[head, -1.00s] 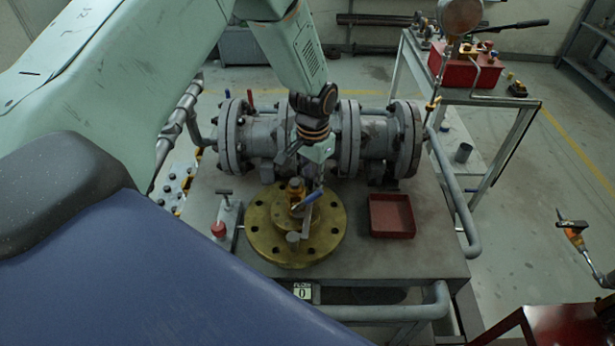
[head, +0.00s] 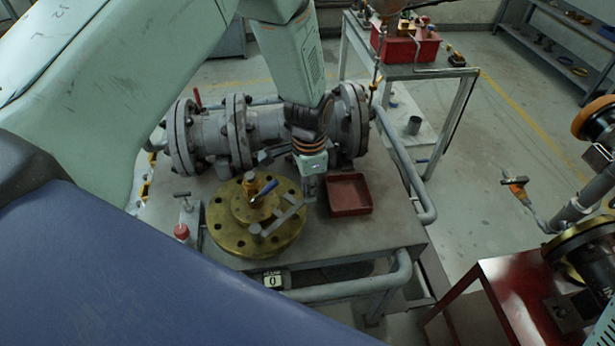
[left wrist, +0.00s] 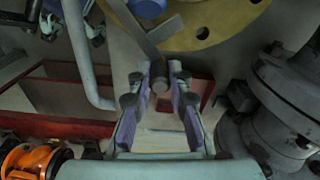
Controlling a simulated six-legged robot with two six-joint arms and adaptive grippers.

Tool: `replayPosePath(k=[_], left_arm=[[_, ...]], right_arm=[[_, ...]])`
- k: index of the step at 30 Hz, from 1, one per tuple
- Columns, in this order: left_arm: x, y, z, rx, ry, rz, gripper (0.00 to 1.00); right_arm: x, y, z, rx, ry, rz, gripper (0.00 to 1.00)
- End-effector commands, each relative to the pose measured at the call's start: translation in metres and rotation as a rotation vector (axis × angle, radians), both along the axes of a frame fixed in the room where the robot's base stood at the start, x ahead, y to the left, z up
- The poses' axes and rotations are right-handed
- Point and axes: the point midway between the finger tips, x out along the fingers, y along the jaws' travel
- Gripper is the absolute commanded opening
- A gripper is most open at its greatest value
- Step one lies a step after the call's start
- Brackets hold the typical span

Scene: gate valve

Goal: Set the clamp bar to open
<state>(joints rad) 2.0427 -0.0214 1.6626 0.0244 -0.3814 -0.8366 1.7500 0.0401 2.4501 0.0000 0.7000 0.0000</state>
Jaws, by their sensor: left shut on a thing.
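A brass flange (head: 228,238) lies on the grey bench, with a stepped hub and a blue-handled lever (head: 264,191) on it. The grey clamp bar (head: 280,219) reaches across the flange from a round post at its near side toward the right. My left gripper (head: 308,190) comes down from above at the bar's right end, beyond the flange rim. In the left wrist view, its fingers (left wrist: 161,84) are around the rounded end of the bar (left wrist: 138,38). The gripper is shut on the bar. My right gripper is not in view.
A red tray (head: 349,196) lies just right of my left gripper. A large grey flanged valve body (head: 258,132) stands behind the flange. A red-knobbed fitting (head: 181,231) is to the left. A red stand (head: 500,290) is at the lower right.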

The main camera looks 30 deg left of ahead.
Motion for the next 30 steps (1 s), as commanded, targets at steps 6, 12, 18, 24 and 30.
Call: replayPosePath(k=[6,12,18,24,30], left_arm=[[-0.007,0.0006,0.0015,-0.001,0.001,0.021,0.0],[-0.0097,0.0015,0.001,-0.001,0.001,0.029,0.0],[-0.0101,0.0019,0.0006,-0.001,0.001,0.03,0.0],[-0.0102,0.0014,0.0004,-0.001,0.002,0.027,0.21],[-0.0093,-0.0001,0.0003,-0.001,0.001,0.024,0.38]], right_arm=[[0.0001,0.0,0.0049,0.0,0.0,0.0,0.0],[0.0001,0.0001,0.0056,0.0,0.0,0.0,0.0],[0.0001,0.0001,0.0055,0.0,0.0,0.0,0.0],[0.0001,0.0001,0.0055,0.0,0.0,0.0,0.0],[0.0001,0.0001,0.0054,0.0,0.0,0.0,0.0]])
